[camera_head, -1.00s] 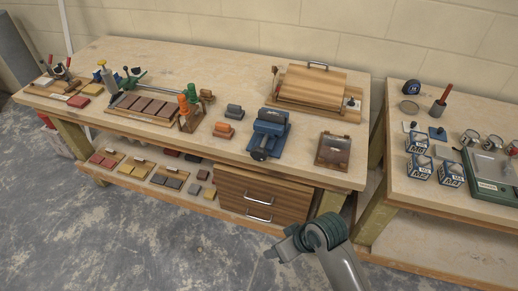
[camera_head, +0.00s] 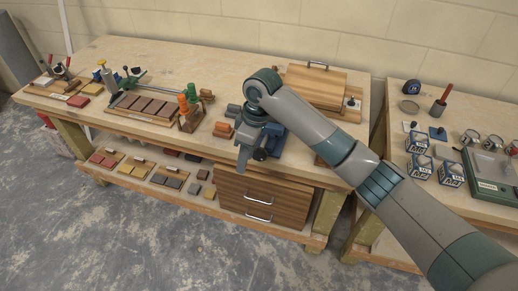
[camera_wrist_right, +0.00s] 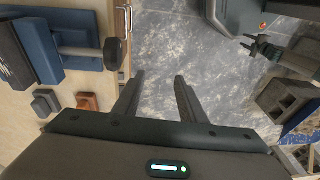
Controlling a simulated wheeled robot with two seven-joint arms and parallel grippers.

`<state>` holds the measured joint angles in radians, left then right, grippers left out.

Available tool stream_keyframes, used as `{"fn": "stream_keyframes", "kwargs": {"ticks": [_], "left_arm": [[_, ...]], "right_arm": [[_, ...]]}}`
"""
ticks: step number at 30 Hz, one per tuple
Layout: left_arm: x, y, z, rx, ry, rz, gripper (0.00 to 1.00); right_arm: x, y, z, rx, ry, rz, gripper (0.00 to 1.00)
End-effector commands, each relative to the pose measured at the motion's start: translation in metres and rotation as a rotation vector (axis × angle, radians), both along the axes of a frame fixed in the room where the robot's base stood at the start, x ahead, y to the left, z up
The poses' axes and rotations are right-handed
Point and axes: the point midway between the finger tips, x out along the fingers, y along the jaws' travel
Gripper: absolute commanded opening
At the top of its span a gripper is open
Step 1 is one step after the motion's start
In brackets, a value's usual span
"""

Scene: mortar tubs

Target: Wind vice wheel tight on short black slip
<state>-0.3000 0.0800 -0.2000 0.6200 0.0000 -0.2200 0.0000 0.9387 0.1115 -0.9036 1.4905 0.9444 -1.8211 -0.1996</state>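The blue vice (camera_head: 277,141) stands at the bench's front edge; my right arm partly covers it. In the right wrist view, the vice (camera_wrist_right: 35,45) is at upper left, its screw ending in a dark wheel (camera_wrist_right: 116,53). My right gripper (camera_head: 242,162) hangs just left of the wheel in the head view. In the wrist view, that gripper (camera_wrist_right: 160,92) is open, its fingers empty and apart from the wheel. A short dark block (camera_head: 234,111) sits left of the vice; it also shows in the wrist view (camera_wrist_right: 45,102). The space between the jaws is hidden. My left gripper is not seen.
An orange block (camera_head: 223,130) lies beside the dark one. A wooden rack with green and orange clamps (camera_head: 190,110) stands further left. A wooden lidded board (camera_head: 315,85) is behind the vice. Drawers (camera_head: 262,197) are below. The floor (camera_head: 130,240) in front is clear.

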Motion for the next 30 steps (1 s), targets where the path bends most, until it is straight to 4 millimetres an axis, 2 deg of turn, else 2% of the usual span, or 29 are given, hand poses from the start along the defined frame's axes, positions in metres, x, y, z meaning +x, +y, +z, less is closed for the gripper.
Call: {"fn": "stream_keyframes", "kwargs": {"ticks": [1, 6, 9, 13, 18, 30], "left_arm": [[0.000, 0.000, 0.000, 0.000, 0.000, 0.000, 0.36], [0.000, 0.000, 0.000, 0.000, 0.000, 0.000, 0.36], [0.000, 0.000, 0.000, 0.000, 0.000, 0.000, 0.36], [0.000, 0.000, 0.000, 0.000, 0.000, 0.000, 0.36], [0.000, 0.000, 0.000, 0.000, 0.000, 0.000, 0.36], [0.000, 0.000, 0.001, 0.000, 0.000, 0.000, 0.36]], "right_arm": [[0.012, -0.003, 0.016, -0.026, -0.007, 0.009, 0.38], [0.042, -0.016, 0.064, -0.108, -0.011, 0.030, 0.38], [0.056, -0.024, 0.090, -0.145, -0.012, 0.031, 0.38], [0.067, -0.033, 0.115, -0.179, -0.013, 0.026, 0.38], [0.073, -0.038, 0.129, -0.195, -0.012, 0.023, 0.38], [0.073, -0.038, 0.129, -0.195, -0.012, 0.023, 0.38]]}}
